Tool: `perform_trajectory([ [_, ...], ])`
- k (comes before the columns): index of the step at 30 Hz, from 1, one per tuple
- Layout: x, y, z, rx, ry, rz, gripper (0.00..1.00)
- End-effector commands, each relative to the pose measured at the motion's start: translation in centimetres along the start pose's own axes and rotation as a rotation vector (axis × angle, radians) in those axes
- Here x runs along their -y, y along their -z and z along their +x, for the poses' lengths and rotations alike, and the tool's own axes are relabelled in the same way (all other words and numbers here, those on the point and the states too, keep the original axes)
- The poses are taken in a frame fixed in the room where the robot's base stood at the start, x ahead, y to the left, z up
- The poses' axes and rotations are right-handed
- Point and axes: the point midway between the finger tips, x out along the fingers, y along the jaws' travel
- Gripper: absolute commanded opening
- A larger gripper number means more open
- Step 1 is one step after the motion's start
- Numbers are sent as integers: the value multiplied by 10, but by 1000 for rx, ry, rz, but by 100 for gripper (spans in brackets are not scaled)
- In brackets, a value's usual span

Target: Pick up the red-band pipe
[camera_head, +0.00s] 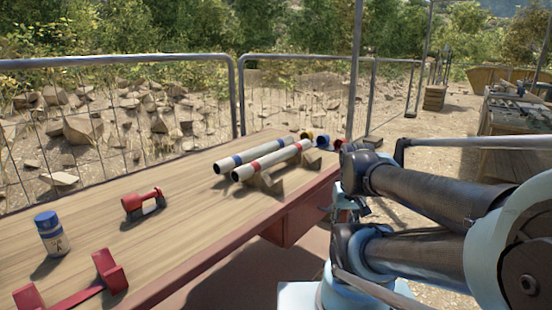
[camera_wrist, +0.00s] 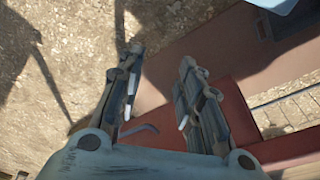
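The red-band pipe (camera_head: 276,160) is a pale tube with red bands near its ends. It lies on angled wooden supports (camera_head: 268,184) on the workbench (camera_head: 190,210), in the head view. A similar blue-band pipe (camera_head: 256,151) lies parallel just behind it. In the wrist view my gripper (camera_wrist: 161,58) has its two fingers apart with nothing between them. It points down at ground and reddish surfaces; no pipe shows there. In the head view my arm is right of the bench, and the gripper is mostly hidden behind or below its links.
On the bench are a red clamp-like tool (camera_head: 143,203), a blue-capped can (camera_head: 52,234) and a red bracket (camera_head: 75,285). Coloured round items (camera_head: 320,141) sit beyond the pipes. A red box (camera_head: 293,217) hangs under the bench's edge. A wire fence (camera_head: 120,105) stands behind.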

Motion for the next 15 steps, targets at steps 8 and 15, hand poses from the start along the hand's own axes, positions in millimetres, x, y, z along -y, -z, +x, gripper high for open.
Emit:
perform_trajectory([
  [8, 0, -1, -2, -3, 0, -3, 49],
  [15, 5, 23, -37, 3, 7, -195, 62],
])
